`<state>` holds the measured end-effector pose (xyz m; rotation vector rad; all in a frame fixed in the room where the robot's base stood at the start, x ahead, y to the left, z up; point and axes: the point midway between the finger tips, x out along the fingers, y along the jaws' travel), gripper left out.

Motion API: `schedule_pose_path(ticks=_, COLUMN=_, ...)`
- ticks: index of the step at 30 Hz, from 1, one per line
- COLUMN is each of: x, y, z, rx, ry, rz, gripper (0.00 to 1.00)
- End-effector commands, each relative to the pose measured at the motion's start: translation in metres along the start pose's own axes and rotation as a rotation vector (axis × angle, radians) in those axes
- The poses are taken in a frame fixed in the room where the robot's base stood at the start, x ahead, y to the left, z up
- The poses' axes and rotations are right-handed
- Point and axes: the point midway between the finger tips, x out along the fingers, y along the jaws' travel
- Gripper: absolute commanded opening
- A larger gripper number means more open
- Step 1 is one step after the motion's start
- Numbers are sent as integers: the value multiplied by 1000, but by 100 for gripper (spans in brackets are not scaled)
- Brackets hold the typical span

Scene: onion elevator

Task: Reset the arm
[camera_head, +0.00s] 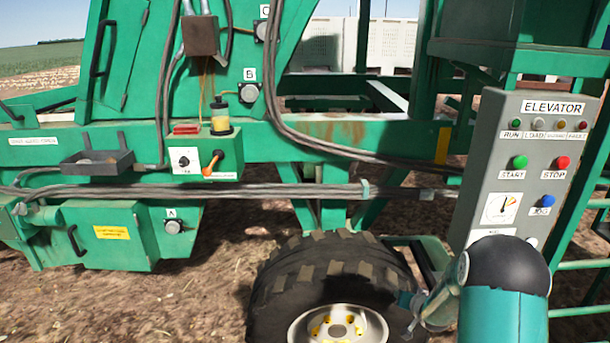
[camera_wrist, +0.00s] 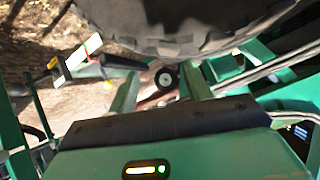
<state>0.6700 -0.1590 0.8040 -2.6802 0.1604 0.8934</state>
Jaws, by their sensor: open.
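My arm (camera_head: 505,290) shows at the lower right of the head view as a teal link with a black rounded joint. It stands in front of the lower part of the elevator control panel (camera_head: 490,180). In the wrist view, my gripper (camera_wrist: 162,80) has two teal fingers spread apart beyond a dark edge. I see nothing held between them. A round black part with a pale centre shows in the gap, and its distance is unclear. My fingers cannot be made out clearly in the head view.
A large black tyre (camera_head: 335,275) stands left of my arm and also fills the top of the wrist view (camera_wrist: 190,30). The green machine frame (camera_head: 340,140) runs across the head view. The panel has green START (camera_head: 519,162) and red STOP (camera_head: 563,163) buttons. Bare soil lies at lower left.

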Motion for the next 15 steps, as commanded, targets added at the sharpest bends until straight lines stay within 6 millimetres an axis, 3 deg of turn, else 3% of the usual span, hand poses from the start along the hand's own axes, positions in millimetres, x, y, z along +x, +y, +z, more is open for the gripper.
schedule_pose_path(ticks=1, x=-17, y=-9, z=-17, rx=-20, ry=1, rz=18, gripper=49)
schedule_pose_path(ticks=6, x=-71, y=-34, z=-54, rx=-77, ry=-26, rz=86, gripper=49)
schedule_pose_path(ticks=15, x=-180, y=-75, z=-84, rx=-152, ry=-97, rz=169, gripper=49)
